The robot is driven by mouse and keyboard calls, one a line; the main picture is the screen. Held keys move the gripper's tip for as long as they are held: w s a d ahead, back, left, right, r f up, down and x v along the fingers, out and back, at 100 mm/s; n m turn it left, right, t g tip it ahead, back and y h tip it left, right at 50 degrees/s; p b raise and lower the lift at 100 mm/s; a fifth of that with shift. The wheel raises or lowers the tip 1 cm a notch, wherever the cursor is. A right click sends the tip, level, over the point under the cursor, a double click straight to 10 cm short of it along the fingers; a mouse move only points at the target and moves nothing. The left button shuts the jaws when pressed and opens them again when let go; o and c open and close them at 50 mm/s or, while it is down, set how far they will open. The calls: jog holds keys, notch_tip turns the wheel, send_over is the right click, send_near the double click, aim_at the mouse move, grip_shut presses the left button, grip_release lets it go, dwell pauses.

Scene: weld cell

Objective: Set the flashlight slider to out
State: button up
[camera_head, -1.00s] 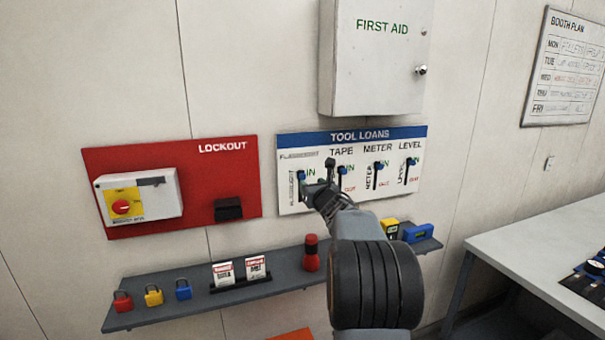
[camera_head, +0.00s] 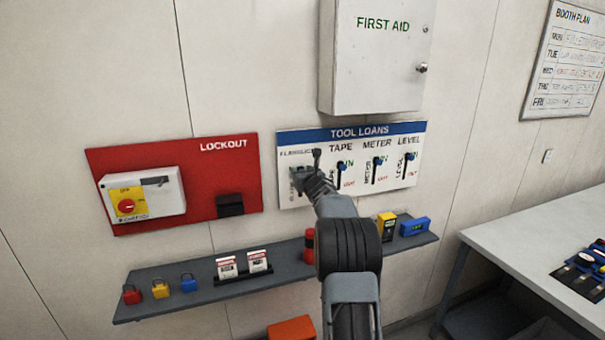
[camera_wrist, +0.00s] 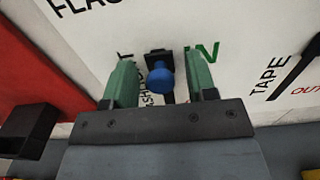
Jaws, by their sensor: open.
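The tool loans board (camera_head: 420,139) hangs on the wall, with labelled columns for flashlight, tape, meter and level. In the wrist view the flashlight slider's blue knob (camera_wrist: 160,78) sits at the top of its dark slot, beside a green "IN" partly hidden by a finger. My gripper (camera_wrist: 162,82) is open, with one green finger on each side of the knob; gaps show between the fingers and the knob. In the head view my gripper (camera_head: 299,180) covers the flashlight slider and its lower label.
Left of the board is the red lockout panel (camera_head: 235,170) with a black holder (camera_wrist: 30,130). Below is a grey shelf (camera_head: 205,285) with padlocks, tags and loaned tools. The first aid cabinet (camera_head: 375,70) hangs above. A white table (camera_head: 545,220) stands at right.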

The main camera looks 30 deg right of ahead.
jog(key=shift+c, duration=0.5)
grip_shut()
notch_tip(320, 180, down, 10)
jog(key=b, duration=1.2)
jog(key=shift+r+b, duration=0.25)
jog(key=shift+b, duration=0.05)
jog(key=shift+f, duration=0.1)
jog(key=shift+o, duration=0.5)
grip_release()
jog(key=b+v, duration=0.5)
jog(key=v, duration=0.8)
jog(key=shift+s, duration=0.4)
jog(key=shift+a, duration=0.1)
